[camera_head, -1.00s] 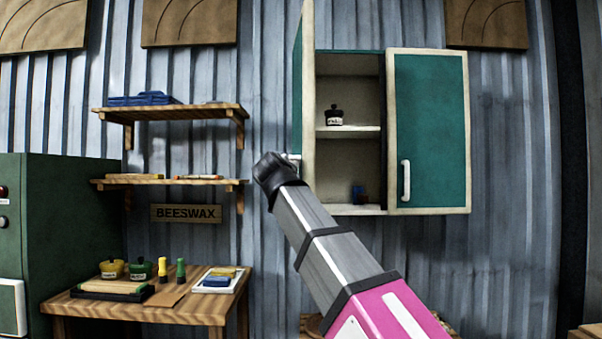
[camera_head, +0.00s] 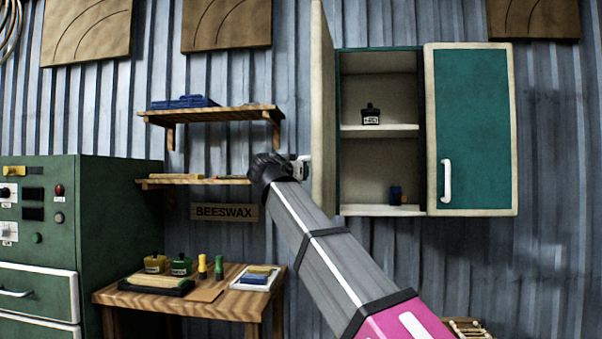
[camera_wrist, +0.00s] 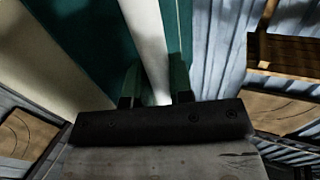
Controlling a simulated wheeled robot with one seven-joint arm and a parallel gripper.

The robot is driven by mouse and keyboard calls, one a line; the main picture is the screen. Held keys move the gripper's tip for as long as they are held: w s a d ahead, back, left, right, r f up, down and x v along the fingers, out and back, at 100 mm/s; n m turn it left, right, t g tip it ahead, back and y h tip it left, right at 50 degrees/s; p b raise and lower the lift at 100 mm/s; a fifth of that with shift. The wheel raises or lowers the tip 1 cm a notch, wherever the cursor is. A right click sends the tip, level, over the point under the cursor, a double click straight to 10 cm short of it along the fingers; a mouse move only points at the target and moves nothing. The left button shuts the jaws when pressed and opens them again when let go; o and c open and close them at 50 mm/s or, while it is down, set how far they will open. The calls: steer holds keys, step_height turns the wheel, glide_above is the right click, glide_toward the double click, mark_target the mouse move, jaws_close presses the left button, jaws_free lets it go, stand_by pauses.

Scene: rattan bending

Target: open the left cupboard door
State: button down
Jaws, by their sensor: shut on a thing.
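The left cupboard door (camera_head: 322,120) stands swung out from the cupboard (camera_head: 380,90), seen nearly edge-on with its pale inner side showing. The left compartment is open to view. My gripper (camera_head: 300,166) is at the outer side of this door, low down, at its handle. In the wrist view, my gripper (camera_wrist: 156,92) is shut on the white door handle (camera_wrist: 150,45), which runs between the two fingers in front of the teal panel. In the head view the handle is mostly hidden by my wrist.
The right cupboard door (camera_head: 473,125) is shut. Wooden shelves (camera_head: 210,115) hang close to the left of my gripper. A workbench (camera_head: 240,305) and a green cabinet (camera_head: 120,200) stand further left.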

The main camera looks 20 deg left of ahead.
steer(key=c, duration=1)
jaws_free()
steer(key=s, duration=0.7)
steer(key=s+a, duration=0.1)
steer(key=s, duration=0.2)
steer(key=shift+s+a, duration=0.1)
steer(key=shift+s, duration=0.25)
